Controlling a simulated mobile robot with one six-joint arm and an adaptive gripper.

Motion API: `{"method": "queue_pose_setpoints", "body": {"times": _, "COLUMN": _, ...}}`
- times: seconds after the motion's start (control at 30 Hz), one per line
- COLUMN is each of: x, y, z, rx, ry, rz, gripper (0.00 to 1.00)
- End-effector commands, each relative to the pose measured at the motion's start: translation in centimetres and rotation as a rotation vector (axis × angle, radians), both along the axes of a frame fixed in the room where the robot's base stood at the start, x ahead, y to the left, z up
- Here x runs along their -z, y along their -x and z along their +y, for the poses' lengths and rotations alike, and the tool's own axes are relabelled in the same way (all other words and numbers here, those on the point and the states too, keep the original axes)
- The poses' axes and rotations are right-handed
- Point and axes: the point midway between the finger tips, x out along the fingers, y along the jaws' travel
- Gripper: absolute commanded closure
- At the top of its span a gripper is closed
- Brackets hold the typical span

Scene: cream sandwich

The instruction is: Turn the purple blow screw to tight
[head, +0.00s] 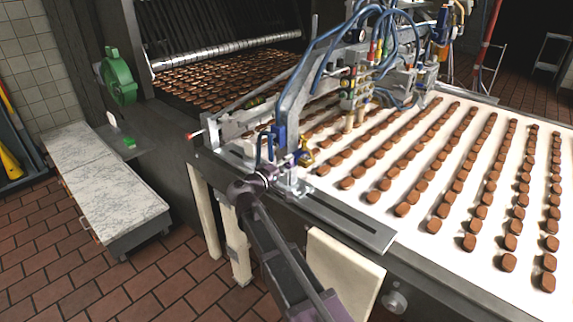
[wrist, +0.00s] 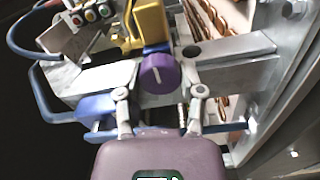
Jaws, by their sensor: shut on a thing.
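The purple blow screw (wrist: 160,74) is a round knob with a short pale line on its face, in the middle of the wrist view. The line stands nearly upright with a slight tilt. My gripper (wrist: 160,84) is at the screw, with one finger on each side, and is shut on it. In the head view my gripper (head: 263,178) reaches the front left corner of the machine. I cannot clearly make out the screw there.
A yellow part (wrist: 152,22) and blue tubing (wrist: 18,42) sit close around the screw. A white conveyor (head: 335,192) carries rows of brown biscuits. A marble-topped bench (head: 105,180) stands at left. The tiled floor (head: 150,270) in front is clear.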

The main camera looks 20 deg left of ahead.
Motion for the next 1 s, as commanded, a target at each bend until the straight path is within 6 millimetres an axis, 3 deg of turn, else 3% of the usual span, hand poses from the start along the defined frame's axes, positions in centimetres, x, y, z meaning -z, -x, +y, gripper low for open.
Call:
{"method": "queue_pose_setpoints", "body": {"times": 0.43, "x": -0.11, "y": -0.16, "z": 0.12, "rx": -0.002, "ry": -0.013, "rz": -0.009, "gripper": 0.97}}
{"method": "queue_pose_setpoints", "body": {"times": 0.47, "x": -0.11, "y": -0.16, "z": 0.12, "rx": -0.002, "ry": -0.013, "rz": -0.009, "gripper": 0.47}}
{"method": "queue_pose_setpoints", "body": {"times": 0.57, "x": -0.09, "y": -0.14, "z": 0.11, "rx": -0.002, "ry": -0.013, "rz": -0.009, "gripper": 0.17}}
{"method": "queue_pose_setpoints", "body": {"times": 1.0, "x": -0.03, "y": 0.01, "z": 0.05, "rx": -0.001, "ry": -0.012, "rz": -0.006, "gripper": 0.15}}
